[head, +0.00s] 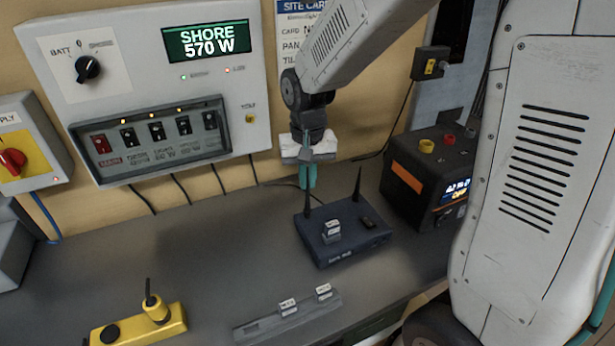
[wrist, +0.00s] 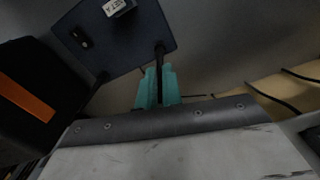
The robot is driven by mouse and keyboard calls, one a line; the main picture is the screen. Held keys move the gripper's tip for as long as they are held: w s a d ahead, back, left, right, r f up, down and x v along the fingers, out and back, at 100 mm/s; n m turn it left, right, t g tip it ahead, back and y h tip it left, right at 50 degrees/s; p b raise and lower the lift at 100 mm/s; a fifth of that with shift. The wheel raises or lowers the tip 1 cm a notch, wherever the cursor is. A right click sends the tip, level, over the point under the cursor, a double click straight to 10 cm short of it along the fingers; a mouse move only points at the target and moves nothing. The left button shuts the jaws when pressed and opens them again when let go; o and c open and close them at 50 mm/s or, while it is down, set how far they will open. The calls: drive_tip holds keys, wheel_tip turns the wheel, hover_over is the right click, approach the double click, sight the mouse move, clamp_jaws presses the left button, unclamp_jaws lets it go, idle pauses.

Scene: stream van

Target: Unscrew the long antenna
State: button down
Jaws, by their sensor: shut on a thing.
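The dark blue hub box (head: 345,243) sits on the bench and carries two black antennas. My gripper (head: 308,184) points down over its back left corner, with its teal fingers shut on the left antenna (head: 307,204). The upper part of this antenna is hidden by the fingers, so I cannot compare its full length. The right antenna (head: 357,184) stands upright and free. In the wrist view, the held antenna (wrist: 160,52) runs from the hub (wrist: 120,38) in between the teal fingers (wrist: 157,88). The other antenna (wrist: 98,82) is to the left.
A black power unit (head: 430,175) with an orange stripe stands close to the hub's right. A grey rack (head: 285,318) with small labelled tags and a yellow holder (head: 140,325) lie in front. The wall panel (head: 150,90) is behind. The bench left of the hub is clear.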

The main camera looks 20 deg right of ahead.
drive_tip(key=shift+n, duration=0.3)
drive_tip(key=shift+r, duration=1.05)
idle(0.3)
drive_tip(key=shift+r, duration=1.55)
